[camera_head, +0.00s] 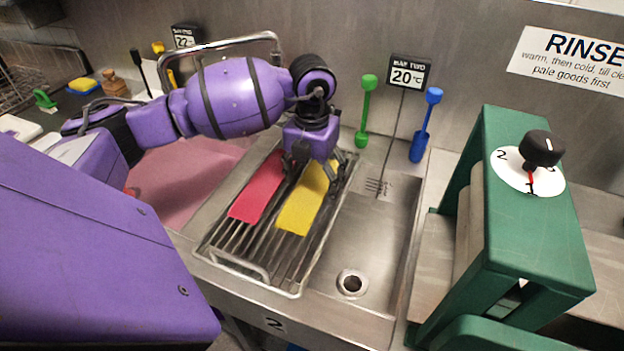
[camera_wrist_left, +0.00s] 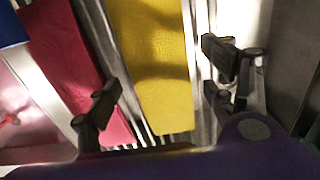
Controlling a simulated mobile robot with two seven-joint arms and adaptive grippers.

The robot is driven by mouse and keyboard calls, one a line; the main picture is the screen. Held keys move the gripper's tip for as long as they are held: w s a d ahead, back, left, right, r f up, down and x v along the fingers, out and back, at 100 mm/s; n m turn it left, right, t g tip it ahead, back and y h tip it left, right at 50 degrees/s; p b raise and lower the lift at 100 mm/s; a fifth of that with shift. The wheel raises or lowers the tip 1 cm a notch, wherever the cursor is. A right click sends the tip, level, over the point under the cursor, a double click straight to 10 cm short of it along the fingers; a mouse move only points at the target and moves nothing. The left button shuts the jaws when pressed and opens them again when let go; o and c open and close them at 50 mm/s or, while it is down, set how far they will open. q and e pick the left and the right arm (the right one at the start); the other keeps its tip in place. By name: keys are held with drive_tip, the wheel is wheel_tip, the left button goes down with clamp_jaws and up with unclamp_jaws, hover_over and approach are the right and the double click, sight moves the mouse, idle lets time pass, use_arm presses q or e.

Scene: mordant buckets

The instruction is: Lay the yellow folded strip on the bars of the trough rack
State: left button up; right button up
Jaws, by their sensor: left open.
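The yellow folded strip (camera_head: 300,208) lies flat along the bars of the trough rack (camera_head: 262,270), beside a red strip (camera_head: 257,190) that also lies on the bars. My left gripper (camera_head: 315,178) is over the far end of the yellow strip with its fingers apart. In the left wrist view the yellow strip (camera_wrist_left: 155,65) passes between the open fingers (camera_wrist_left: 158,88) and touches neither visibly. The red strip (camera_wrist_left: 65,70) is left of it there. The gripper hides part of the strip's far end in the head view. My right gripper is not in view.
The steel trough (camera_head: 385,235) has a drain at its front right. A faucet (camera_head: 235,42) arches behind my left arm. A green-handled tool (camera_head: 365,105) and a blue one (camera_head: 425,125) stand at the back. A green wringer frame (camera_head: 535,210) stands right.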

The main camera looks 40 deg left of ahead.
use_arm(q)
wheel_tip(320, 180, up, 12)
idle(0.6)
